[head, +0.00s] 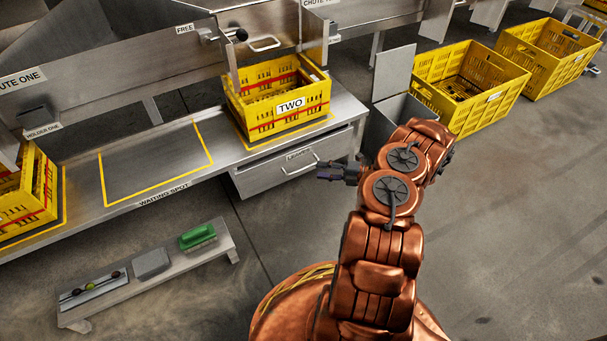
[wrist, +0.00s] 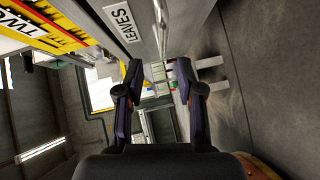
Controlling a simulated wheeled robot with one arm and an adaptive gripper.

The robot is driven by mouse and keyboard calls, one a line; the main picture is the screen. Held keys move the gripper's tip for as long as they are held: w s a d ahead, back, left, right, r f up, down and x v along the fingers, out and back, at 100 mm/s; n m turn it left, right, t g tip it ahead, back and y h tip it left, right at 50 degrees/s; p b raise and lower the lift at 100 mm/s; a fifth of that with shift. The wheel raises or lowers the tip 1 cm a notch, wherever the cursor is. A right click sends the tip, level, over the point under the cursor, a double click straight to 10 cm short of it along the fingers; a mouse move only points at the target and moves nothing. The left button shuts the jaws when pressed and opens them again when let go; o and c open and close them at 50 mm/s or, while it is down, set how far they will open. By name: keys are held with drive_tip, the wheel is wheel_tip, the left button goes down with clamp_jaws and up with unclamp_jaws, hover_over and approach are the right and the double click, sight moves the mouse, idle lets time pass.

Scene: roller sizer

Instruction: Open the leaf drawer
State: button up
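The leaf drawer (head: 275,172) is a grey metal box under the bench's right end, with a white label reading LEAVES in the wrist view (wrist: 123,20). Its front looks shut. A thin bar handle (head: 301,168) is on its front; the bar also shows in the wrist view (wrist: 160,28), roughly in line with the gap between the fingers. My gripper (head: 325,172) is just right of the handle in the head view. In the wrist view (wrist: 159,72) its two dark fingers are apart with nothing held. Whether a finger touches the handle I cannot tell.
Yellow crate TWO (head: 262,118) stands on the bench above the drawer. A grey bin with raised lid (head: 393,75) stands beyond my arm. A low bench (head: 150,275) with a green brush (head: 197,237) is at lower left. The floor before the drawer is clear.

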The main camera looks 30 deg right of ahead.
sight(303, 169)
drive_tip(key=shift+b+x, duration=1.55)
drive_tip(key=shift+x, duration=2.25)
drive_tip(key=shift+d+f, duration=0.1)
drive_tip(key=shift+f, duration=0.1)
drive_tip(key=shift+c, duration=0.3)
clamp_jaws()
